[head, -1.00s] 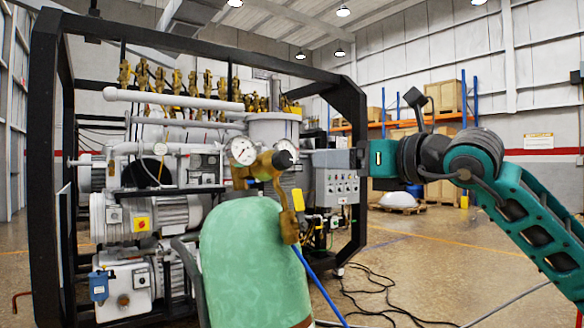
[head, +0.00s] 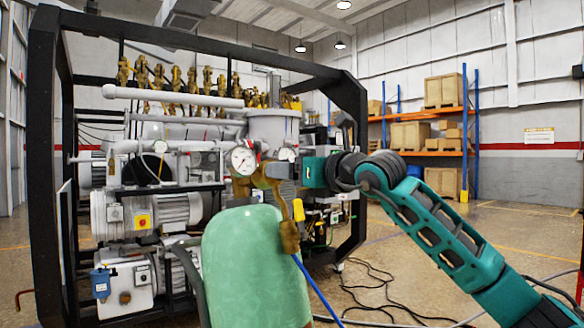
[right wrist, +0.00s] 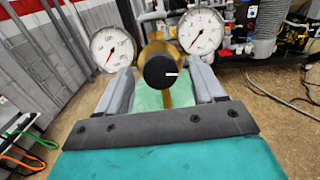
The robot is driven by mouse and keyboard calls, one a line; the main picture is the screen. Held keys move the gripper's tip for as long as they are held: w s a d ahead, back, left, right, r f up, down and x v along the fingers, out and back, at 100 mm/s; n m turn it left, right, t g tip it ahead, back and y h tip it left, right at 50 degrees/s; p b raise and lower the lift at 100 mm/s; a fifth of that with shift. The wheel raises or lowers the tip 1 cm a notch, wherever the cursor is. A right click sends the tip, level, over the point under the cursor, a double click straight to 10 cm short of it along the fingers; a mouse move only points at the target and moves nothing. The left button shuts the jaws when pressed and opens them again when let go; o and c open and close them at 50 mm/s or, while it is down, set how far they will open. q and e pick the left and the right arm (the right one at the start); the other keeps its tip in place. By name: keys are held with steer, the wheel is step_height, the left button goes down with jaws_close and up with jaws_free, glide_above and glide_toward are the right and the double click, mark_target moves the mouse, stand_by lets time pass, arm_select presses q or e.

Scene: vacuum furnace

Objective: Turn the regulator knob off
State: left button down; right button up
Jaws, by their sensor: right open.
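The round black regulator knob (right wrist: 159,71) faces me in the right wrist view, with a small white mark on its face. It sits on a brass regulator (head: 258,178) above the green gas cylinder (head: 255,262). My right gripper (right wrist: 160,84) is open, with one finger on each side of the knob and visible gaps between. I cannot tell how deep the knob sits between the fingers. In the head view my right gripper (head: 283,171) is at the regulator and hides the knob. My left gripper is not in view.
Two pressure gauges, left (right wrist: 112,50) and right (right wrist: 201,31), flank the knob close to the fingers. A blue hose (head: 318,288) runs down from the regulator. The black furnace frame (head: 50,160) and its pumps stand behind. Cables (head: 375,290) lie on the floor.

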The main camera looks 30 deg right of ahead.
steer(key=c, duration=1)
steer(key=shift+c, duration=0.3)
steer(key=shift+n, duration=0.4)
